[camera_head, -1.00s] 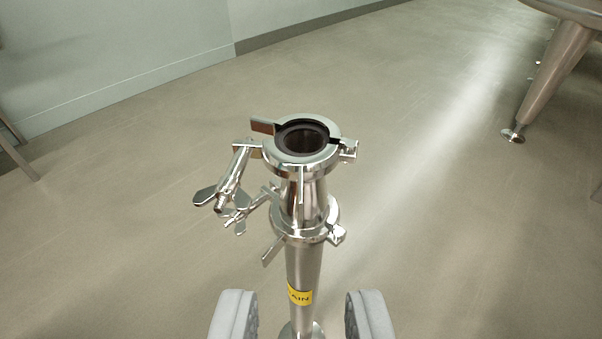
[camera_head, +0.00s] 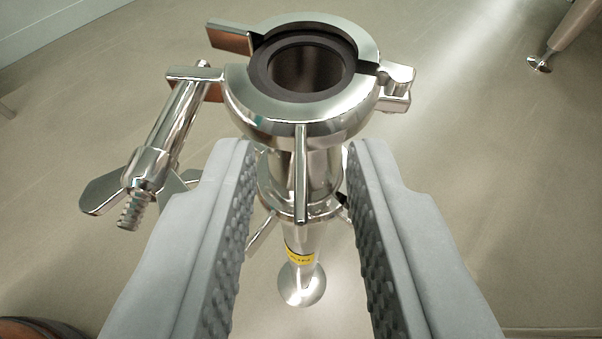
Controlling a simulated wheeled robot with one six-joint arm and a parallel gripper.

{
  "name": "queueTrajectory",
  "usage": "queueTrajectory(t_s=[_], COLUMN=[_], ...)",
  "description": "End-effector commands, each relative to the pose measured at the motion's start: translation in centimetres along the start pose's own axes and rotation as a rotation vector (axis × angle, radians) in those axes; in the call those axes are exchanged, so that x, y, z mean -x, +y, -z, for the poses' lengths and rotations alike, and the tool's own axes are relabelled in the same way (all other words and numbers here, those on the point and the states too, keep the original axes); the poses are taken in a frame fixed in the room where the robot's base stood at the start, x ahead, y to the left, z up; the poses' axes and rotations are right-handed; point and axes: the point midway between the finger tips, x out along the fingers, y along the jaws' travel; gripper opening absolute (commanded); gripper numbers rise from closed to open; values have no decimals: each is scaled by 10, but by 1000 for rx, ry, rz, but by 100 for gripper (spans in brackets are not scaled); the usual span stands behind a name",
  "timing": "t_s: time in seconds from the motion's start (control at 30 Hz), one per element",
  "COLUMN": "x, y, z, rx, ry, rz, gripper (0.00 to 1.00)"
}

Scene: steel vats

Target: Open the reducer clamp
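The upper steel clamp ring (camera_head: 300,128) sits around the top of an upright pipe, with a dark gasket (camera_head: 262,68) around the open bore. Its threaded bolt with a wing nut (camera_head: 150,165) slants down at the left, the threaded end pointing away from the ring. A flat tab (camera_head: 230,38) sticks out at the back left, and a hinge (camera_head: 396,88) is at the right. A thin upright bar (camera_head: 301,175) runs down the ring's near face. A lower clamp (camera_head: 268,202) is partly hidden below. My gripper (camera_head: 302,165) is open, its fingers either side of the bar, apart from it.
The pipe below carries a yellow label (camera_head: 299,259) and ends in a round foot (camera_head: 303,285). A steel leg (camera_head: 560,40) stands at the top right. A brown rounded object (camera_head: 40,329) shows at the lower left.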

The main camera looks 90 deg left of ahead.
Motion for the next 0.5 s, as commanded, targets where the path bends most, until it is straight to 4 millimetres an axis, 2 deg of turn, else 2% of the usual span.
queueTrajectory(t_s=[0.07, 0.17, 0.2, 0.5], x=[0, 0, 0, 0], y=[0, 0, 0, 0], z=[0, 0, 0, 0], rx=[0, 0, 0, 0], ry=[0, 0, 0, 0], rz=[0, 0, 0, 0], gripper=[22, 3, 0, 0])
